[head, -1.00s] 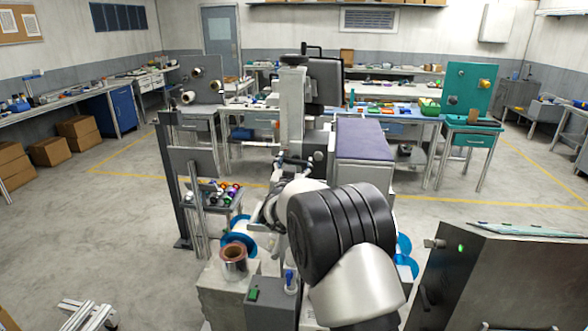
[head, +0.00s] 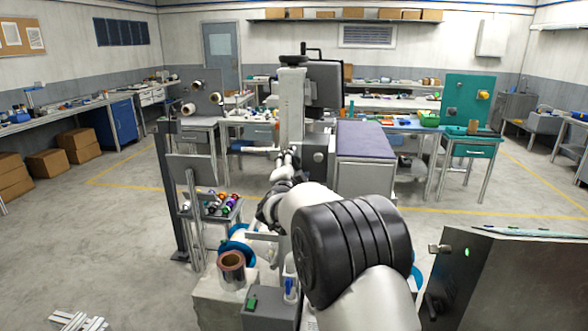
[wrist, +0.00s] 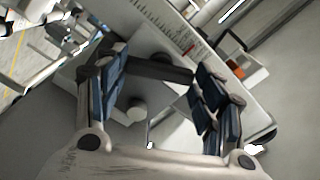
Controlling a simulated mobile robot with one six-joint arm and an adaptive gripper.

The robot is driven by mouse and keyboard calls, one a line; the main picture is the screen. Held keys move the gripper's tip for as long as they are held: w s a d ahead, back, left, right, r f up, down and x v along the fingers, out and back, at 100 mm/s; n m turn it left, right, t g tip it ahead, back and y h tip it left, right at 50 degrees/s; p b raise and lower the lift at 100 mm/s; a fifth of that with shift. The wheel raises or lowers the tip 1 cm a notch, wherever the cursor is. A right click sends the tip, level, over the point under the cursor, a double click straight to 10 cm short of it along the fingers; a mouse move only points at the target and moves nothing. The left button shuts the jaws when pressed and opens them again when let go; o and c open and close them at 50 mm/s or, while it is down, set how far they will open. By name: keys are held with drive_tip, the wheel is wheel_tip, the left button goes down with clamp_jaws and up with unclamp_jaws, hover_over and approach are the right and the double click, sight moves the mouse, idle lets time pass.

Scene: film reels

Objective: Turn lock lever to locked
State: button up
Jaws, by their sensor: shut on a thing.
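My gripper (wrist: 160,72) shows in the wrist view, with dark blue pads on both fingers. A dark bar, which looks like the lock lever (wrist: 158,68), spans the space between the fingertips, and the gripper is shut on it. A pale round knob or hub (wrist: 135,108) lies just below the bar, between the fingers. Locked or unlocked marks cannot be read. In the head view, my arm reaches toward the grey machine column (head: 290,105); the fingers and lever are too small or hidden to make out there.
A light panel (wrist: 160,20) with printed marks lies behind the fingers. A rack of small coloured spools (head: 215,203) and a brown reel (head: 231,270) stand left of my arm. A dark cabinet (head: 490,280) stands at the right.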

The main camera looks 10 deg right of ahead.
drive_tip(key=m, duration=0.5)
drive_tip(key=shift+f+m, duration=0.1)
drive_tip(key=shift+m, duration=0.2)
idle(0.5)
drive_tip(key=o, duration=1)
drive_tip(key=shift+s, duration=0.1)
drive_tip(key=v, duration=1.2)
